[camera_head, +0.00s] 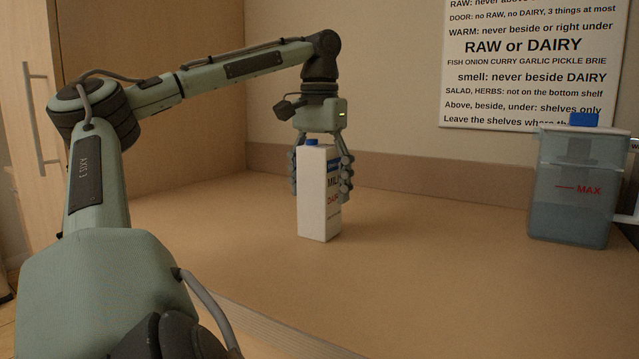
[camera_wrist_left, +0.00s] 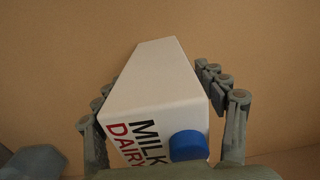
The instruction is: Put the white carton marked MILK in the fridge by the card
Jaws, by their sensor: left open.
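The white carton (camera_head: 318,205) marked MILK and DAIRY, with a blue cap, stands upright on the counter in the head view. It also fills the middle of the left wrist view (camera_wrist_left: 158,85), seen from above with its cap toward the bottom. My left gripper (camera_head: 322,180) points down over the carton, open, with one finger on each side of it. In the left wrist view, a gap shows between the carton and the right finger; whether the left finger touches cannot be told. The card (camera_head: 530,65) with printed rules is on the back wall. No fridge shows. My right gripper is not in view.
The wooden counter (camera_head: 430,235) is clear around the carton. A translucent container (camera_head: 572,190) with a blue top and a MAX mark stands at the right. A tall wooden door (camera_head: 35,110) with a bar handle is at the far left.

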